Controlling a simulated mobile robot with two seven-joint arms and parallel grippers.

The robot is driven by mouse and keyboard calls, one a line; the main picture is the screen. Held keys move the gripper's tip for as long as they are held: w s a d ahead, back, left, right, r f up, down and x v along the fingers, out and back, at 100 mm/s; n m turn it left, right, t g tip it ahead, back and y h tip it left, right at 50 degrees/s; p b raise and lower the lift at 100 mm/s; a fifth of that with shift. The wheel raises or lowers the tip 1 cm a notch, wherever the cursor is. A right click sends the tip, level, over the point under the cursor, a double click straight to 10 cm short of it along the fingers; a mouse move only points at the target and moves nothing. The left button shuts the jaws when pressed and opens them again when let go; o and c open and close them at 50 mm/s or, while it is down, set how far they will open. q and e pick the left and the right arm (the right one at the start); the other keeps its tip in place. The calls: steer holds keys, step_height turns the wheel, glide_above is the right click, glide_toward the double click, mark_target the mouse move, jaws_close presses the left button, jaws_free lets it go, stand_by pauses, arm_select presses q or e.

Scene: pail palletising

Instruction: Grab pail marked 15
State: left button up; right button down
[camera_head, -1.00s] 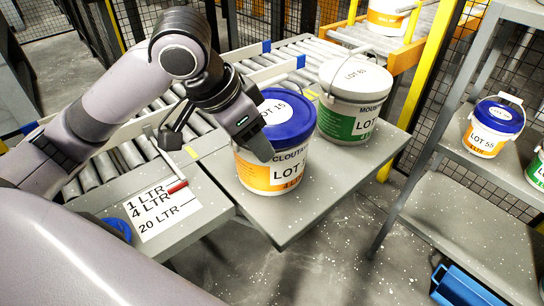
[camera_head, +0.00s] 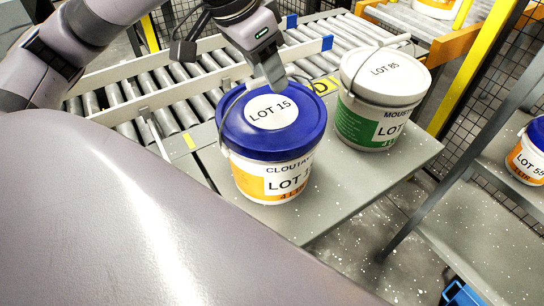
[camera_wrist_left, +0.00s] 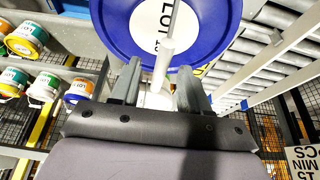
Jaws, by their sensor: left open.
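The pail marked LOT 15 (camera_head: 268,125) has a blue lid and a white body with an orange label. It stands upright on the grey end plate of the conveyor. My left gripper (camera_head: 273,72) is just above the far edge of its lid, pointing down. In the left wrist view the two fingers (camera_wrist_left: 159,80) are apart, and the pail's white handle grip (camera_wrist_left: 163,65) shows between them. The blue lid (camera_wrist_left: 208,30) is beyond the fingers. I cannot tell whether a finger touches the handle. My right gripper is not in view.
A white-lidded pail marked LOT 85 (camera_head: 385,95) stands close to the right on the same plate (camera_head: 335,195). The roller conveyor (camera_head: 160,95) runs behind. A shelf with a blue-lidded pail marked LOT 55 (camera_head: 527,158) is at the right. Several pails show in the wrist view.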

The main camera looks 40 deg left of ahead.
arm_select(q)
steer(key=shift+x, duration=1.2)
jaws_close()
steer(key=shift+w+r, duration=0.1)
steer(key=shift+r, duration=0.15)
stand_by(0.4)
